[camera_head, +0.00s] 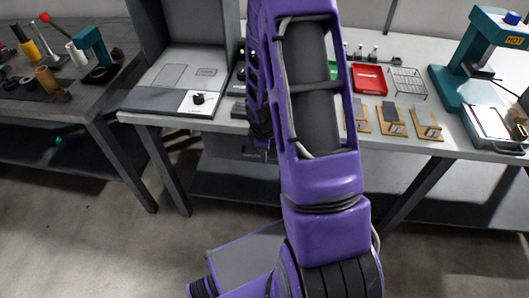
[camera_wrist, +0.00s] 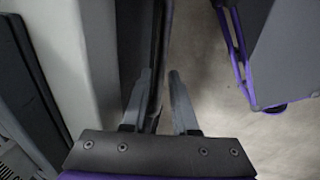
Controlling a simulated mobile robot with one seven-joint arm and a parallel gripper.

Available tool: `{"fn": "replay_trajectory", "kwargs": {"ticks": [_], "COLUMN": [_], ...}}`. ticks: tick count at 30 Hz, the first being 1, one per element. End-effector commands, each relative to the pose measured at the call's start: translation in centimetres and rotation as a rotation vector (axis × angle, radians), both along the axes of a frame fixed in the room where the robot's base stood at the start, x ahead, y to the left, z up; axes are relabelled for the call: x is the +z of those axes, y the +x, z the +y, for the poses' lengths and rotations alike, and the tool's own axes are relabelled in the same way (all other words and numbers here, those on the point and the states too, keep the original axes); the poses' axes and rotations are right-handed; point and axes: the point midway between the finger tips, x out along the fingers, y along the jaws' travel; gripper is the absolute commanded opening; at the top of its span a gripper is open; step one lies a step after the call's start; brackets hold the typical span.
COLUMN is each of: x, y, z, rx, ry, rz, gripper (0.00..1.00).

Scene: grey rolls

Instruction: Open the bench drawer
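The bench (camera_head: 215,127) has a light top, and its front edge passes behind my purple arm. A dark drawer front (camera_head: 232,148) shows under the bench top, mostly hidden by my arm. In the wrist view, my gripper (camera_wrist: 158,76) is open, its two grey fingers apart. A dark upright panel with a thin bar-like edge (camera_wrist: 163,40), which looks like the drawer front and its handle, reaches down between the fingers. I cannot tell whether either finger touches it. In the head view, my gripper is hidden behind my arm.
On the bench are a red tray (camera_head: 369,79), a wire rack (camera_head: 408,83), several small wooden blocks and a teal press (camera_head: 470,75) at the right. A darker table (camera_head: 60,110) with rolls stands at the left. The floor (camera_head: 110,240) in front is clear.

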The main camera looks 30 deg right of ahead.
Motion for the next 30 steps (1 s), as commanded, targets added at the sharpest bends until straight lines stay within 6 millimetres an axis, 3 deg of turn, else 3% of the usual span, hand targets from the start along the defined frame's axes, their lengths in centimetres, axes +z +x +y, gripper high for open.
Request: {"fn": "replay_trajectory", "kwargs": {"ticks": [2,6,7,30], "x": [0.02,0.02,0.03,0.05], "y": [0.01,0.00,0.00,-0.01], "z": [0.00,0.00,0.00,-0.01], "rx": [0.000,0.000,0.000,0.000], "ry": [0.000,0.000,0.000,0.000], "rz": [0.000,0.000,0.000,0.000], "gripper": [0.27,0.02,0.00,0.00]}}
